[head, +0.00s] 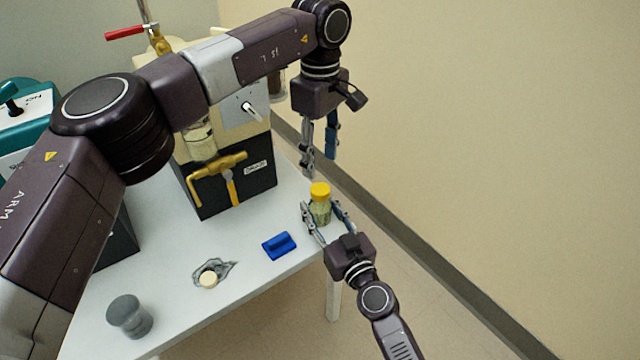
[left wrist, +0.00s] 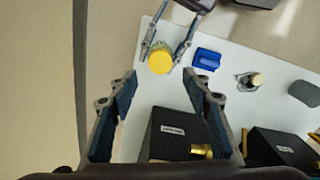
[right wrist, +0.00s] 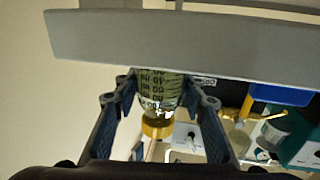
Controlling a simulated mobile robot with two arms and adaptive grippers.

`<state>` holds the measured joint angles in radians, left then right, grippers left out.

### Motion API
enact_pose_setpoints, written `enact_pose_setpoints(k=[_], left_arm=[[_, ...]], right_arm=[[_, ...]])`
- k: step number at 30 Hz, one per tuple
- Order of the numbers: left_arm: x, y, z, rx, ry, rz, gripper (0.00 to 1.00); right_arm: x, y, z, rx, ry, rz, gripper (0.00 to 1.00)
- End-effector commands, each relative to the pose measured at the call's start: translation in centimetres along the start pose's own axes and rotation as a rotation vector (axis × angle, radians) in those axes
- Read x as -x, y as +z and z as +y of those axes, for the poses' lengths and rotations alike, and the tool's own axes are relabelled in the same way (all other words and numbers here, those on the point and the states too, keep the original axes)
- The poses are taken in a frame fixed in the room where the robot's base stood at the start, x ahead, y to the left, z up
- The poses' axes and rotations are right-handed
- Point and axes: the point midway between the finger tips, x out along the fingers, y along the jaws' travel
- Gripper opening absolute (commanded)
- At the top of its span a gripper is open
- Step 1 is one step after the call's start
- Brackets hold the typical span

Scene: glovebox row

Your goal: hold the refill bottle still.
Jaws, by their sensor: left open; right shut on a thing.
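The refill bottle (head: 320,207) is a clear, ribbed bottle with a yellow cap and greenish contents. It stands upright at the table's right edge. My right gripper (head: 321,212) is shut on its sides from the front. The right wrist view shows the bottle (right wrist: 159,92) upside down between the fingers, with dark markings on its wall. My left gripper (head: 320,150) is open and empty, pointing down above and behind the bottle. In the left wrist view the yellow cap (left wrist: 160,59) lies beyond the fingertips, and the bottle body is mostly hidden under it.
The white table (head: 160,255) holds a blue block (head: 279,245), a cream round piece (head: 208,280) on a grey patch and a grey cylinder (head: 130,316). A black-based machine with a brass tap (head: 218,166) stands behind. Free floor lies to the right, before the wall.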

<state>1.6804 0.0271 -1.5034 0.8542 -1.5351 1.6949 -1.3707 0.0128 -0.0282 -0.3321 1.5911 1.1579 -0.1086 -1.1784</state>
Motion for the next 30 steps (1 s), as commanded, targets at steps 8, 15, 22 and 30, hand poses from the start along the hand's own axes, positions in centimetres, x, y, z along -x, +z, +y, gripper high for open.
enact_pose_setpoints(k=[8, 15, 22, 30], left_arm=[[-0.1, 0.1, 0.0, -0.392, 0.000, -0.002, 0.45], [-0.1, 0.1, 0.0, -0.646, -0.001, -0.002, 0.45], [-1.3, 0.0, -0.1, -0.706, -0.002, -0.002, 0.45], [-5.5, 0.0, -0.1, -0.703, -0.003, -0.003, 0.45]], right_arm=[[0.0, 0.0, 0.0, 0.000, 0.000, -0.001, 0.00], [0.0, 0.0, 0.0, 0.000, 0.000, -0.001, 0.00], [0.0, 0.1, 0.0, 0.000, 0.000, -0.001, 0.00], [0.0, 0.0, 0.0, 0.000, 0.000, -0.001, 0.00]])
